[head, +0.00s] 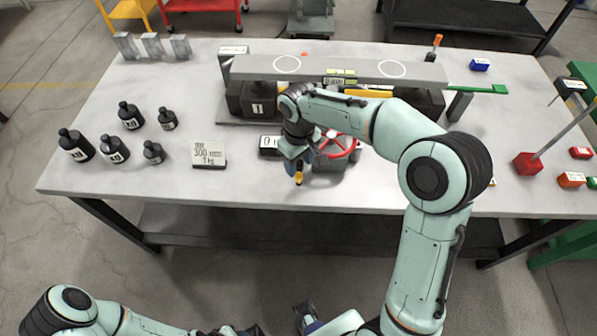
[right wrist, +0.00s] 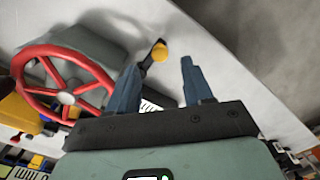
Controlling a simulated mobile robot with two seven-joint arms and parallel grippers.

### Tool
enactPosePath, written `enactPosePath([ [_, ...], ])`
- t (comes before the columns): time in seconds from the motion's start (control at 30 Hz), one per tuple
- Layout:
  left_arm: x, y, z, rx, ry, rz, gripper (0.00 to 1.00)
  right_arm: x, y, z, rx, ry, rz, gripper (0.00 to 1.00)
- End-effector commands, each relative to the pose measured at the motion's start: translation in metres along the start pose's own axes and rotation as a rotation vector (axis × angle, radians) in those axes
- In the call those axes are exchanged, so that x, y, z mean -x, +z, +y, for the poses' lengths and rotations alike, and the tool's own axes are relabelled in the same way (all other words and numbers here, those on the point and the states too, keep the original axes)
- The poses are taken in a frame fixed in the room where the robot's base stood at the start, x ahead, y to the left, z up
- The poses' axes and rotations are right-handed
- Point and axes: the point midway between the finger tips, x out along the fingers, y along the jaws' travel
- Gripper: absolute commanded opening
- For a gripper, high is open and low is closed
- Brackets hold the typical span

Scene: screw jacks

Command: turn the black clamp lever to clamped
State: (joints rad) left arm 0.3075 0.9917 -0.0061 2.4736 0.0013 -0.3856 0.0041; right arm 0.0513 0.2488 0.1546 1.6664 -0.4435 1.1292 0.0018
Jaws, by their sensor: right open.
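The black clamp lever (right wrist: 151,60) has a yellow-orange knob (right wrist: 160,52) at its end. In the right wrist view, the knob lies just beyond and between the fingertips of my right gripper (right wrist: 158,68). The gripper is open, with its blue fingers apart, and I see no contact with the lever. In the head view, my right gripper (head: 297,166) hangs over the table's front part, and the knob (head: 298,179) shows just below it. The rest of the lever is hidden there. My left arm shows at the bottom left; its fingers are not clear.
A red handwheel (head: 340,146) on a grey housing stands close beside the gripper. A long grey beam (head: 335,70) lies on dark blocks behind. A 300 mm block (head: 208,155) and several black bottles (head: 114,149) stand to the left. The table's front edge is close.

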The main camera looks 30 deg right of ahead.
Motion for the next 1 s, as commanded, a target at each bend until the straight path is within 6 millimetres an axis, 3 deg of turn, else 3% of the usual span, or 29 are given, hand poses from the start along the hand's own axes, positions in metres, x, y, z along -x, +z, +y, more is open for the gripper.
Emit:
enactPosePath([
  [0.1,-0.003,0.001,-0.001,0.000,0.000,-0.001,0.43,-0.024,0.001,0.000,-0.001,-0.001,-0.004,0.51],
  [0.3,-0.005,0.001,-0.002,0.000,-0.001,-0.002,0.43,-0.047,0.000,0.000,0.000,0.000,-0.001,0.51],
  [0.67,-0.005,0.001,-0.002,0.000,-0.001,-0.002,0.43,-0.052,0.000,0.000,-0.001,0.000,0.001,0.51],
  [0.7,-0.005,0.001,-0.002,0.000,-0.001,-0.002,0.43,-0.052,0.000,0.000,-0.001,0.000,0.001,0.47],
  [0.83,-0.005,0.001,-0.002,0.000,-0.001,-0.002,0.43,-0.052,0.000,0.000,-0.001,0.000,0.001,0.05],
  [0.87,-0.005,0.001,-0.002,0.000,-0.001,-0.002,0.43,-0.052,0.000,0.000,-0.001,0.000,0.001,0.00],
  [1.0,-0.005,0.001,-0.002,0.000,-0.001,-0.002,0.43,-0.052,0.000,0.000,-0.001,0.000,0.001,0.00],
])
